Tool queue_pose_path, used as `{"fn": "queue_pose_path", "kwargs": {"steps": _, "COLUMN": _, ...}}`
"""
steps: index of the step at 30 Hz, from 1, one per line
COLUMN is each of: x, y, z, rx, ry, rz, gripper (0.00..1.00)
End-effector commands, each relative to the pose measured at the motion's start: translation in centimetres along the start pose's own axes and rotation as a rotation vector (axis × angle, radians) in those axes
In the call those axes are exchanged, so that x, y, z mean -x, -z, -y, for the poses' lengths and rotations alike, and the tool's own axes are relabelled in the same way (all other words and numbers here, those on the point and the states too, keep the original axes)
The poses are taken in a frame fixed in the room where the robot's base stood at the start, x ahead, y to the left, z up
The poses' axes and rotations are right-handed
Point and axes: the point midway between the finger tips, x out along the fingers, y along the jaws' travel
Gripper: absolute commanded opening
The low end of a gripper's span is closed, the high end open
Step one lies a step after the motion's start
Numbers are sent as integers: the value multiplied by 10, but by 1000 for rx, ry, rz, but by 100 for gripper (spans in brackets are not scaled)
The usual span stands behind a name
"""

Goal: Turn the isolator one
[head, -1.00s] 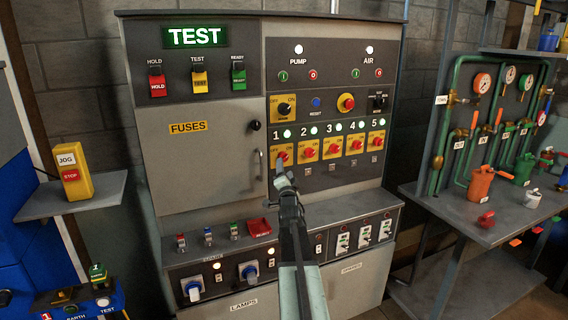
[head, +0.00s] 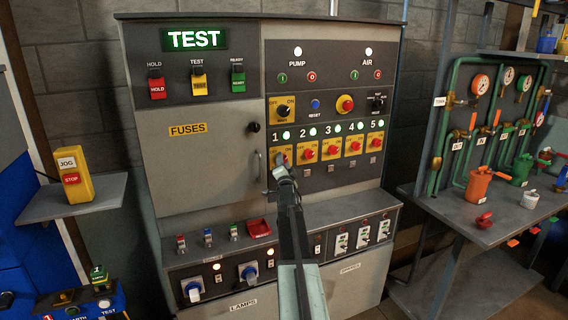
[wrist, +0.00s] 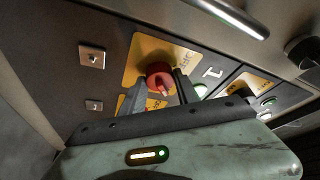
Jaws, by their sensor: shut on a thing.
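Isolator one is a red rotary knob on a yellow plate (head: 273,150), below the number 1 and a lit green lamp (head: 287,134). In the head view my gripper (head: 281,163) covers most of the knob. In the wrist view the red knob (wrist: 159,76) sits between the two dark fingers of my gripper (wrist: 160,84), one on each side, and the gripper is shut on it. The yellow plate (wrist: 137,56) shows around it. The knob's exact angle is hard to tell.
Isolators two (head: 308,153) and three (head: 331,150) sit close to the right, with more beyond. The fuse door's handle (head: 260,165) is close to the left.

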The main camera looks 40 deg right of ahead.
Motion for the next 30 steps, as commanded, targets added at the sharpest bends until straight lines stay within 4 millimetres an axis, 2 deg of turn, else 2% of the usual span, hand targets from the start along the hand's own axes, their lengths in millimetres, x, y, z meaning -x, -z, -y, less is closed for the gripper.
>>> {"fn": "queue_pose_path", "kwargs": {"steps": 11, "x": 2, "y": -2, "z": -4, "rx": 137, "ry": 52, "rz": 2, "gripper": 0}}
{"fn": "queue_pose_path", "kwargs": {"steps": 30, "x": 0, "y": 2, "z": -8, "rx": 688, "ry": 278, "rz": 3, "gripper": 0}}
